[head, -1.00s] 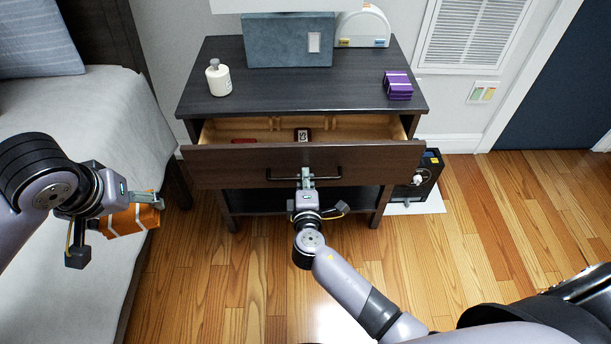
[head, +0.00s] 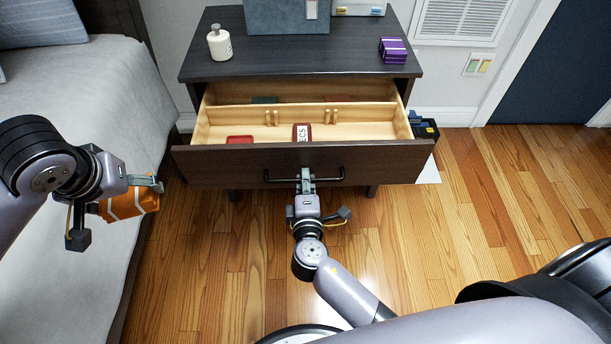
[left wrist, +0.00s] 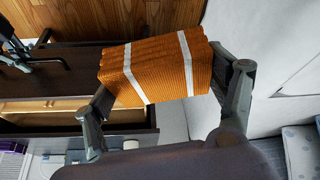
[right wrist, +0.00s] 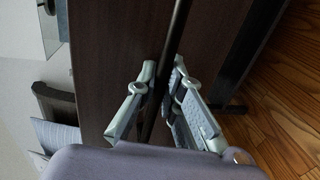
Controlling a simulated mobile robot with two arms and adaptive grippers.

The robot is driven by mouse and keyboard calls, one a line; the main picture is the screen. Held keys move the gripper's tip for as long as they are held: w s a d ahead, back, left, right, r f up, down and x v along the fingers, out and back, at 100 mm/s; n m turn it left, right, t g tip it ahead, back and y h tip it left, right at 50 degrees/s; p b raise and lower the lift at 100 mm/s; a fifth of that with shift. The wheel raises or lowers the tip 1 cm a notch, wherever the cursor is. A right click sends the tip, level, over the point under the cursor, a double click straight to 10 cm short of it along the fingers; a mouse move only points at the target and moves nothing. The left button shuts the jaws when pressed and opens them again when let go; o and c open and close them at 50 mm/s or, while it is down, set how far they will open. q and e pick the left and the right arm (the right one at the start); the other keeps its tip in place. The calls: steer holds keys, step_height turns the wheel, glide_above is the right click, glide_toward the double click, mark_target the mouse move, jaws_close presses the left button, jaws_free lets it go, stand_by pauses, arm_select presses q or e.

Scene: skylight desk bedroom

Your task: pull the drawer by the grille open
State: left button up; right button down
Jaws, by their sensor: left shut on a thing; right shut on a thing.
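The drawer (head: 230,166) of the dark nightstand (head: 350,67), near the wall grille (head: 460,22), stands well out, its pale wooden inside showing. My right gripper (head: 306,178) is shut on the black bar handle (head: 275,178) at the middle of the drawer front. The handle also shows between the fingers in the right wrist view (right wrist: 172,50). My left gripper (head: 148,188) is shut on an orange bundle with white bands (head: 125,203), held over the bed's edge. The bundle fills the jaws in the left wrist view (left wrist: 155,72).
Inside the drawer lie a red item (head: 240,140) and a dark red box with white lettering (head: 302,132). A white bottle (head: 219,43) and purple stack (head: 393,50) stand on top. The bed (head: 90,90) is at left.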

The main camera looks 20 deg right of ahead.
steer(key=c, duration=2)
jaws_free()
steer(key=shift+s, duration=0.1)
steer(key=v, duration=1.1)
steer(key=shift+s+r, duration=0.15)
steer(key=shift+s, duration=0.2)
steer(key=shift+a, duration=0.1)
